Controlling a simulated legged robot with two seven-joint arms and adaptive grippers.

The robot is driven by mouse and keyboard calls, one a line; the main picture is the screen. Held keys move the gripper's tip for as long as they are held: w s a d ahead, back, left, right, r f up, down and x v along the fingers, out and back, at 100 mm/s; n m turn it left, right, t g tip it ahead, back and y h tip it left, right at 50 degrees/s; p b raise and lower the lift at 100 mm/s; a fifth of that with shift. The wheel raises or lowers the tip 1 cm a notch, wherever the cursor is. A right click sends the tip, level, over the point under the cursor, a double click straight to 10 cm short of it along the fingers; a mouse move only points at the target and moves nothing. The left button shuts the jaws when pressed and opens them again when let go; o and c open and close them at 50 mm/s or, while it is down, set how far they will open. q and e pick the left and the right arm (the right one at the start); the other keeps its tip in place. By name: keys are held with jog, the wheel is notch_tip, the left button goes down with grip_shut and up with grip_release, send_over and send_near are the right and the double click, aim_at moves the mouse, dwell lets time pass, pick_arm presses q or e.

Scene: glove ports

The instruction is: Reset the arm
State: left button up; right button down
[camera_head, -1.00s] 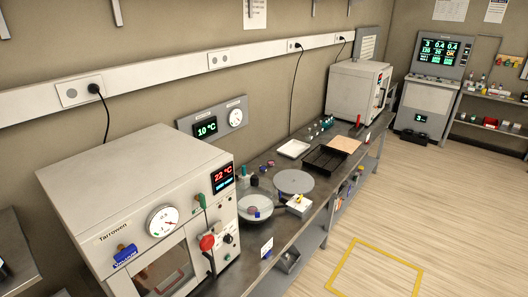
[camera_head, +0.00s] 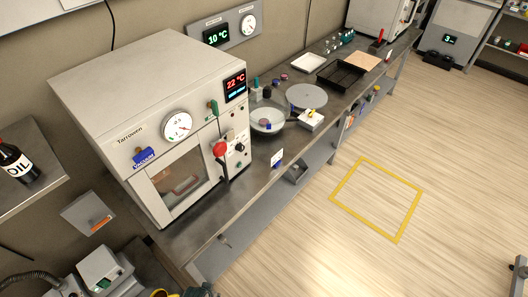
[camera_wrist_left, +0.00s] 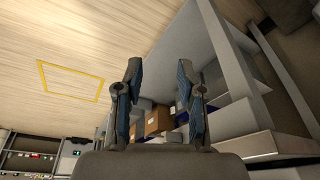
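My left gripper (camera_wrist_left: 158,105) shows in the left wrist view. Its two dark fingers with blue inner faces stand apart, and nothing is between the tips. Beyond the fingers are a grey shelf structure with brown boxes (camera_wrist_left: 158,120) and the wooden floor. I see no right gripper that I can make out; a small grey part (camera_head: 519,272) at the head view's right edge is too cut off to tell.
A white Tarrowen oven (camera_head: 150,110) with a shut glass door stands on the steel bench (camera_head: 270,180). A round plate (camera_head: 306,95), a black tray (camera_head: 341,74) and small items lie beyond it. A yellow floor square (camera_head: 375,205) is empty. An oil bottle (camera_head: 18,165) stands on the left.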

pick_arm(q)
jog(key=s+f+g, duration=0.1)
jog(key=s+f, duration=0.2)
jog(key=f, duration=0.7)
jog(key=s+f, duration=0.4)
jog(key=f, duration=0.7)
jog(key=s+a+f+g, duration=0.1)
jog(key=s+a+f, duration=0.2)
jog(key=s+f, duration=0.7)
jog(key=s, duration=0.4)
jog(key=shift+a+f, duration=0.15)
jog(key=shift+f, duration=0.15)
